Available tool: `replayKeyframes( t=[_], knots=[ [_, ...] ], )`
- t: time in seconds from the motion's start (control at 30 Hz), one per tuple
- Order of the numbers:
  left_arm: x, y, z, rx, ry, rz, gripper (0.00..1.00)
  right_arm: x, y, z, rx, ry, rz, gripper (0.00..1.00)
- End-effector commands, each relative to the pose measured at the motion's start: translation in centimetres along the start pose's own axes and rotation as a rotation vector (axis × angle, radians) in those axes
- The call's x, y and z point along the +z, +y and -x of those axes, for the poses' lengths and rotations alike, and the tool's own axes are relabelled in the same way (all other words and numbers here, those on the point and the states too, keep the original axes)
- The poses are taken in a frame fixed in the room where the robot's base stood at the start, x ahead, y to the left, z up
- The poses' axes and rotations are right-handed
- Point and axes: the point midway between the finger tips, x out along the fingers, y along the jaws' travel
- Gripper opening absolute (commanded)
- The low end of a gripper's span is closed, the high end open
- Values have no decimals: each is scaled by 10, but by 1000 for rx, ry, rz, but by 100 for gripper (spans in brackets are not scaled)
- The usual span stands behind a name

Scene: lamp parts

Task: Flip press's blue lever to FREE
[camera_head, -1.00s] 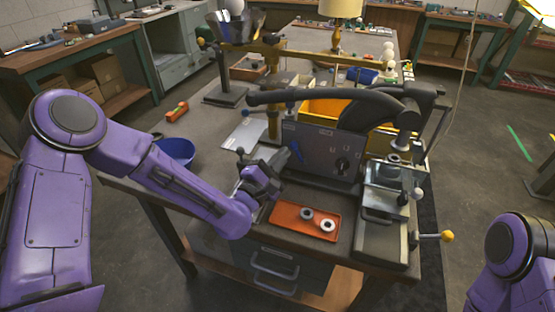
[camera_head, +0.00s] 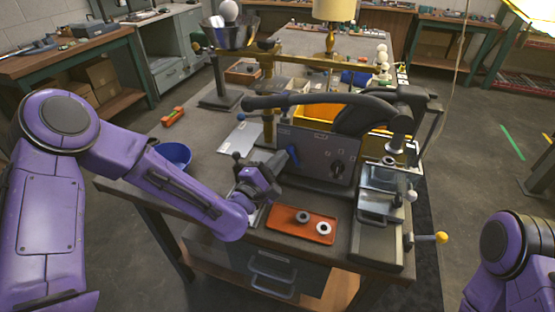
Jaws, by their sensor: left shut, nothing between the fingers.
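The press (camera_head: 320,140) stands on the workbench with a dark upright front panel. Its blue lever (camera_head: 293,156) sits on the left part of that panel and leans, its upper end to the left. My left gripper (camera_head: 279,164) is shut and empty, close to the left of the blue lever. I cannot tell whether its fingertips touch the lever. The panel's small labels are too small to read. My right gripper is out of view; only part of my right arm shows at the lower right.
An orange tray (camera_head: 284,230) with two rings lies in front of the panel. A blue bowl (camera_head: 174,155) stands behind my left forearm. A yellow-knobbed handle (camera_head: 441,237) sticks out at the press's right. The long black press arm (camera_head: 300,99) spans above the panel.

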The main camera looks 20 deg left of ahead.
Motion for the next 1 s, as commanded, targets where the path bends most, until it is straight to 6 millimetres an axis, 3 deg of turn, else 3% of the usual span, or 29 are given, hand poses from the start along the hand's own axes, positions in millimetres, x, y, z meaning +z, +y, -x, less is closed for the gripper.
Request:
replayKeyframes(
  t=[0.4, 1.0],
  knots=[
    [20, 6, -6, -79, -3, -258, 0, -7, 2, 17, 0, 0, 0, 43],
    [47, -5, -15, -224, -2, -723, 0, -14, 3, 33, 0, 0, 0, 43]
  ],
)
